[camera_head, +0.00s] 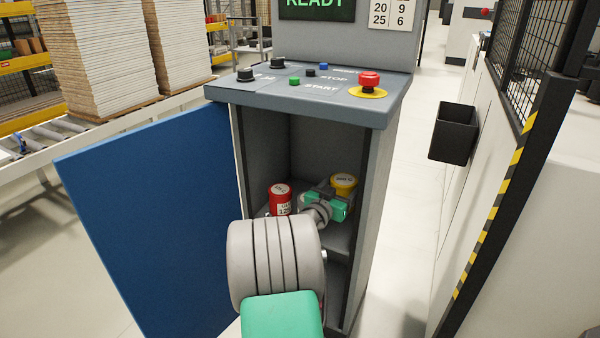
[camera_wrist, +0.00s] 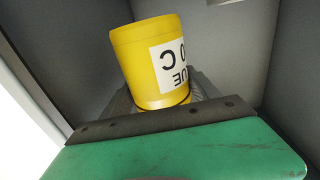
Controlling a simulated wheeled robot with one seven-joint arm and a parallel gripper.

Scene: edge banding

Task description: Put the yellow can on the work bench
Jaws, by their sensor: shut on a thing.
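The yellow can (camera_head: 344,182) is inside the open grey cabinet, at the right of the shelf, with my gripper (camera_head: 337,196) at it. In the wrist view the yellow can (camera_wrist: 158,62) stands between the dark fingers of my gripper (camera_wrist: 160,98), a little tilted in the picture, with a white label facing the camera. My gripper is shut on the can. The can's lower part is hidden by the gripper, so I cannot tell whether it touches the shelf. No surface in view is clearly the work bench.
A red can (camera_head: 280,198) stands on the shelf left of my gripper. The blue door (camera_head: 150,215) is open to the left. The control panel top (camera_head: 310,90) overhangs the opening. A black bin (camera_head: 454,134) hangs at the right. Stacked boards (camera_head: 95,55) stand at the back left.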

